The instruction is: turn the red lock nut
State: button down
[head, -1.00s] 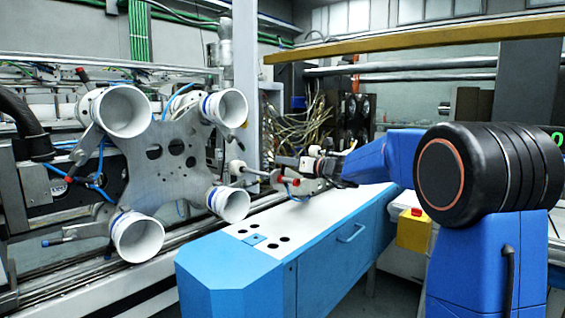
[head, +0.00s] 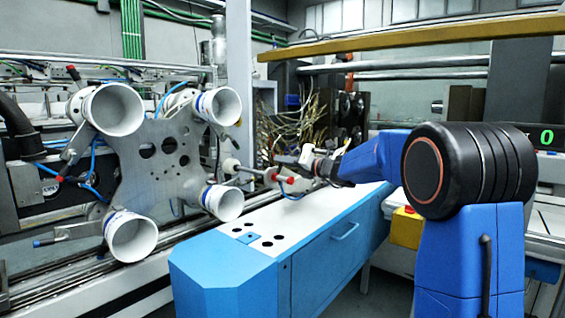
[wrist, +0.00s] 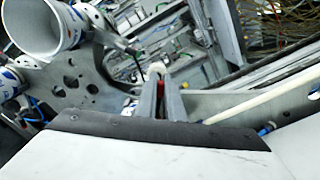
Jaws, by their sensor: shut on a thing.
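The red lock nut (wrist: 158,87) shows as a small red patch between my two fingers in the wrist view. In the head view, small red parts (head: 290,180) show at the end of a metal rod in front of the steel plate. My gripper (wrist: 160,88) is shut on the red nut, its fingers close on both sides of it. Most of the nut is hidden by the fingers. In the head view my gripper (head: 297,179) is small and partly merged with the rod's end.
A steel plate (head: 165,155) with several white cups stands left of my gripper. One cup (head: 223,203) is close to the rod. A blue cabinet (head: 225,275) with a white top lies below. Loose cables (head: 295,125) hang behind.

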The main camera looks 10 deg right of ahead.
jog(key=c, duration=1.9)
grip_release()
jog(key=shift+o, duration=0.2)
jog(key=shift+s+d, duration=0.1)
jog(key=v, duration=1.7)
jog(key=shift+s, duration=0.1)
